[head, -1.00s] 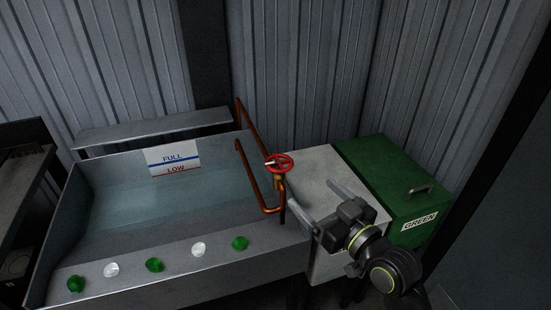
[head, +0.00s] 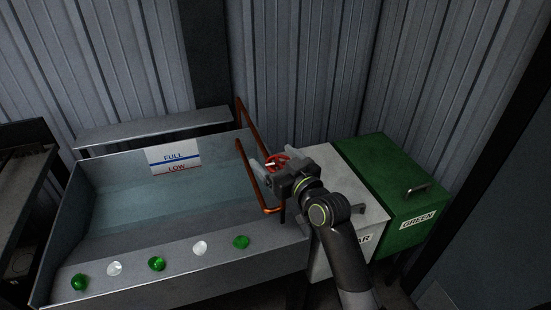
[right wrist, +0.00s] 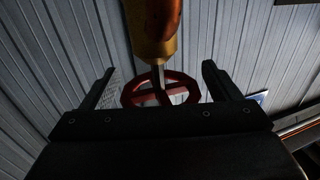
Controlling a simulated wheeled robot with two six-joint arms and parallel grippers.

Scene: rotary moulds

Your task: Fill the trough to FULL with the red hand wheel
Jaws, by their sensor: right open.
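The red hand wheel (head: 280,161) sits on a brass valve on the copper pipe at the right end of the trough (head: 180,276). My right gripper (head: 272,163) is open around the wheel, partly hiding it. In the right wrist view, the wheel (right wrist: 181,87) lies between the two open fingers (right wrist: 160,75), with a gap on each side; the brass valve body (right wrist: 153,30) is above it. Bluish water (head: 165,205) lies in the trough, its level low, near the bottom of the FULL/LOW plate (head: 172,158). My left gripper is out of view.
Several green and clear glass pieces (head: 156,264) sit along the trough's front ledge. A green bin (head: 385,165) labelled GREEN and a pale bin (head: 372,212) stand to the right. Copper pipe (head: 247,125) rises behind the wheel, and a shelf (head: 150,128) is at the back.

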